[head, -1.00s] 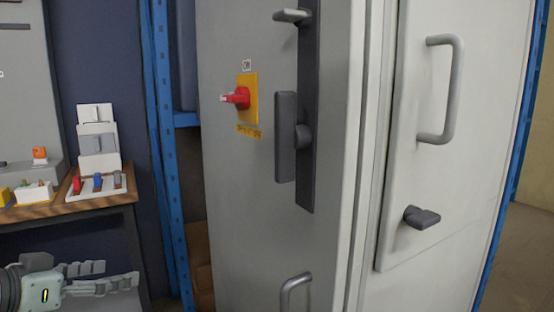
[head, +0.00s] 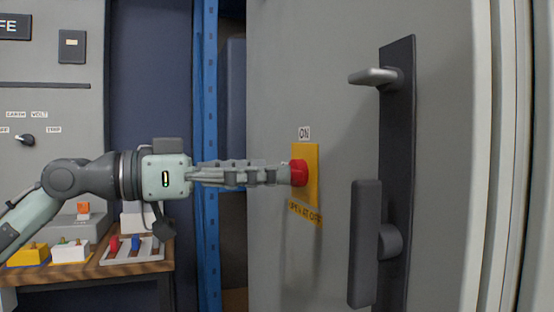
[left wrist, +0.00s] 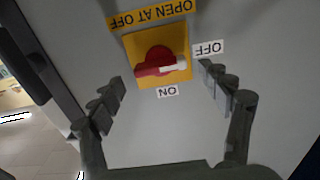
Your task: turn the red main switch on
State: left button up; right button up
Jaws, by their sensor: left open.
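The red main switch (head: 299,172) sits on a yellow plate (head: 312,160) on the grey cabinet door. In the left wrist view the picture is upside down; the red switch (left wrist: 155,63) has its white-tipped handle pointing at the OFF label (left wrist: 208,47), with the ON label (left wrist: 168,92) to one side. My left gripper (head: 284,174) is level in front of the switch, its fingertips close to it. In the left wrist view my left gripper (left wrist: 162,77) is open, one finger on each side of the switch and apart from it. My right gripper is out of view.
A black lock strip (head: 397,150) with a lever (head: 366,240) and a grey upper handle (head: 375,77) stands right of the switch. A blue post (head: 207,130) is behind my left arm. A wooden bench (head: 140,268) with small socket parts is at lower left.

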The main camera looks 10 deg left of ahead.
pick_arm(q)
jog(key=shift+x, duration=1.05)
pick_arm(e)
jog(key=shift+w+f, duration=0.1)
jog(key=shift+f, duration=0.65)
pick_arm(q)
jog(key=shift+c, duration=0.3)
jog(key=c, duration=1.1)
